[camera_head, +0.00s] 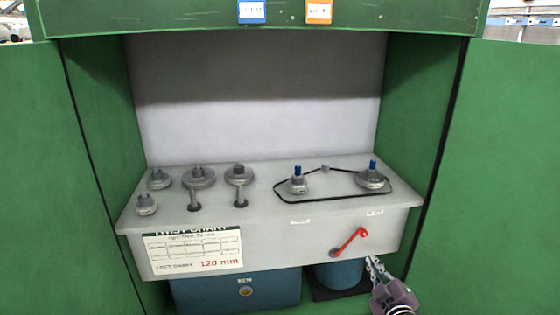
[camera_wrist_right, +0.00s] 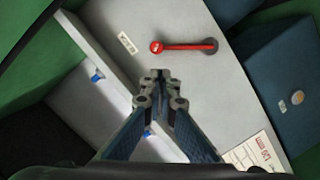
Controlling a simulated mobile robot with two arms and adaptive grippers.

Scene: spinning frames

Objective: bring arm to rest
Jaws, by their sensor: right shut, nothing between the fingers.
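My right gripper (camera_head: 374,264) is at the lower right of the head view, in front of the machine's front panel and below the red crank handle (camera_head: 349,242). In the right wrist view my right gripper (camera_wrist_right: 160,76) has its fingertips together with nothing between them. The red handle (camera_wrist_right: 186,46) lies beyond the tips there, with a visible gap in the picture; I cannot tell the exact distance. My left gripper is in neither view.
A grey bench (camera_head: 262,216) carries several pulleys and a black belt (camera_head: 335,201) around two blue-topped spindles. A chart (camera_head: 195,252) hangs at its front left. Below stand a blue box (camera_head: 235,291) and a blue bin (camera_head: 338,274). Green walls (camera_head: 500,180) flank both sides.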

